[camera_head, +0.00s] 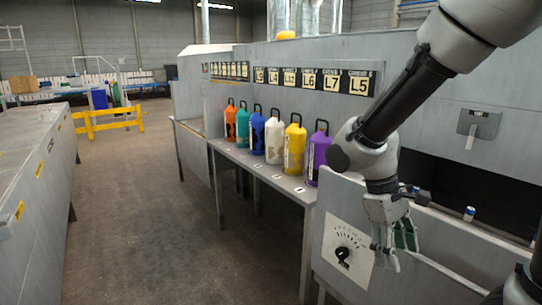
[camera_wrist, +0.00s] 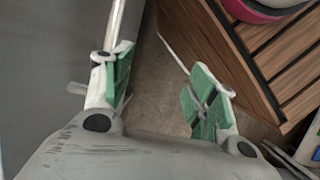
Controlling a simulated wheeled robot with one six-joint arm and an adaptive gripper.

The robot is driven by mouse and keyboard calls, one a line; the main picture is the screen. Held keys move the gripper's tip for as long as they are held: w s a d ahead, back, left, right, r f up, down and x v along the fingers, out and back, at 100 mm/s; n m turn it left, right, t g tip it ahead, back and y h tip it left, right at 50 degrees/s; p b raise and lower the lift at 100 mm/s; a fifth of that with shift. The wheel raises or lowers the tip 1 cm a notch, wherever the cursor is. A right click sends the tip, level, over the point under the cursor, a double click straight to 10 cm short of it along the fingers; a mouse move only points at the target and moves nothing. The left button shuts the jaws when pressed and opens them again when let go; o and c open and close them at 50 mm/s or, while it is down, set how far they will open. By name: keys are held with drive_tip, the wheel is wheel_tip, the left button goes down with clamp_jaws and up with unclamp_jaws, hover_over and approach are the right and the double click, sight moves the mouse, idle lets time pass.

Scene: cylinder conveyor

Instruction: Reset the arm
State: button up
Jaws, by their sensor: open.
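My gripper (camera_head: 394,236) hangs at the right in the head view, in front of the grey conveyor housing and to the right of the dial panel. In the wrist view my gripper (camera_wrist: 160,95) shows two fingers with green pads spread wide apart, with nothing between them. My arm comes down from the upper right of the head view, bent at the wrist, with the fingers pointing down.
Several coloured cylinders, including a purple one (camera_head: 318,155) and a yellow one (camera_head: 294,148), stand on a grey table (camera_head: 262,176) left of my gripper. The dial panel (camera_head: 346,250) is close by. A grey counter (camera_head: 35,170) runs along the left. The floor (camera_head: 150,220) between is clear.

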drive_tip(key=s+d+r+m+t+y, duration=0.1)
drive_tip(key=s+d+r+m+t, duration=0.2)
drive_tip(key=d+r, duration=0.2)
drive_tip(key=s+d+r+m+t+y, duration=0.2)
drive_tip(key=s+d+r+m+t, duration=0.1)
drive_tip(key=r, duration=0.5)
drive_tip(key=shift+d+r+m+t, duration=0.25)
drive_tip(key=shift+d+m+t, duration=0.2)
drive_tip(key=shift+d, duration=0.4)
drive_tip(key=shift+c, duration=0.5)
